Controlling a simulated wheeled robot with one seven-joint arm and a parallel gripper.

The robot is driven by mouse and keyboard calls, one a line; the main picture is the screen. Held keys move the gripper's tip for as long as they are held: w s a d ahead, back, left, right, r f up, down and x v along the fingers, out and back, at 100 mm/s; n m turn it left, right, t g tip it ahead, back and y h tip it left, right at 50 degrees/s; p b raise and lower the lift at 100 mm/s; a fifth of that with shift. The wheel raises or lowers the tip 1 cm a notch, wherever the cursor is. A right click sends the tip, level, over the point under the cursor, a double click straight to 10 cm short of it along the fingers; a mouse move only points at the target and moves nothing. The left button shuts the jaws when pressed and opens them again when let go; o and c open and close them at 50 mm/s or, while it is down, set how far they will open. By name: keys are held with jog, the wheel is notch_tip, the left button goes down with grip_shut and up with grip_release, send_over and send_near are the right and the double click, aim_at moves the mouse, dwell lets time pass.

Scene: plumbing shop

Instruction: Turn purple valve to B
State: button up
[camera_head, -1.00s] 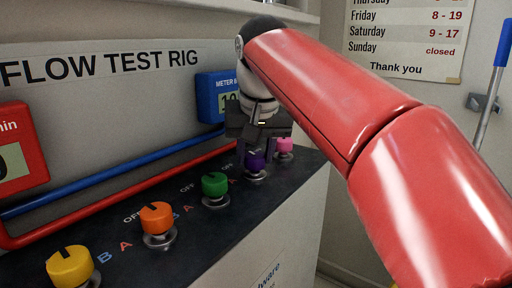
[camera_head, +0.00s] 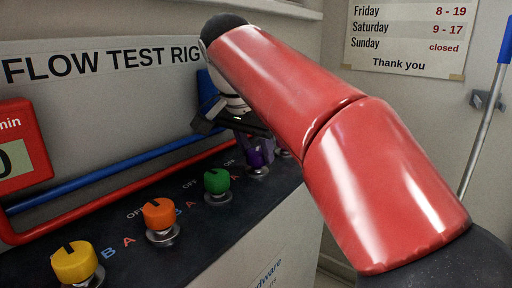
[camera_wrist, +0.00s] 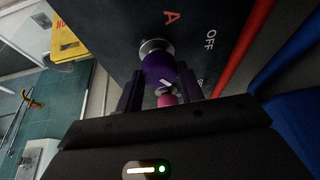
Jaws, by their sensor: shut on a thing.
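The purple valve (camera_head: 256,158) is a knob on the dark top of the test rig, between the green and pink valves. In the wrist view the purple valve (camera_wrist: 160,70) sits between my two fingers, with a white pointer mark on it. My gripper (camera_head: 256,150) is shut on the knob from above and is twisted at an angle. An "A" and "OFF" show beside the valve in the wrist view; its B mark is hidden. My arm covers part of the rig behind the valve.
A green valve (camera_head: 217,182), an orange valve (camera_head: 159,215) and a yellow valve (camera_head: 75,262) stand in a row to the left. The pink valve (camera_wrist: 166,99) is close beyond the purple one. Blue and red pipes (camera_head: 120,190) run behind the row.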

dwell(0.5)
jog(key=o, duration=1)
jog(key=shift+v, duration=3.9)
